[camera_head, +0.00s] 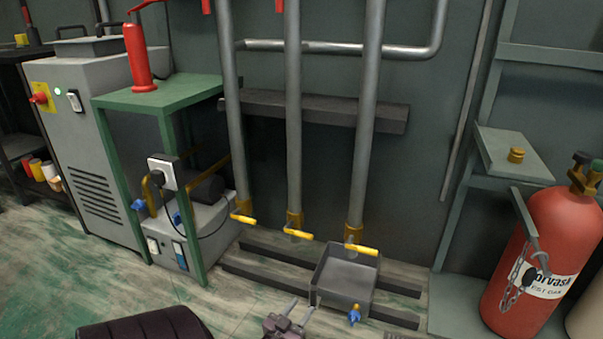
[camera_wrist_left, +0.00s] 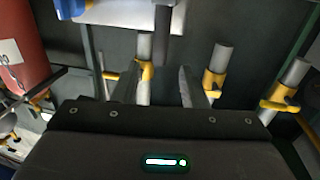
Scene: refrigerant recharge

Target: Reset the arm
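My left gripper (camera_head: 301,307) is at the bottom of the head view, in front of the metal tray. Its two fingers are apart with nothing between them; they also show apart in the left wrist view (camera_wrist_left: 158,80). The grey open tray (camera_head: 347,280) stands below the right-hand pipe and looks empty, with a blue valve (camera_head: 354,315) on its front. Three grey vertical pipes (camera_head: 293,120) end in yellow-handled valves (camera_head: 298,233). The wrist view also shows valves (camera_wrist_left: 214,80). My right gripper is not in view.
A red gas cylinder (camera_head: 545,255) stands at the right by a grey-green rack (camera_head: 485,200). At left are a grey cabinet (camera_head: 95,140) and a green stand (camera_head: 165,92) bearing a red extinguisher-like bottle (camera_head: 138,58). The floor (camera_head: 60,270) at lower left is clear.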

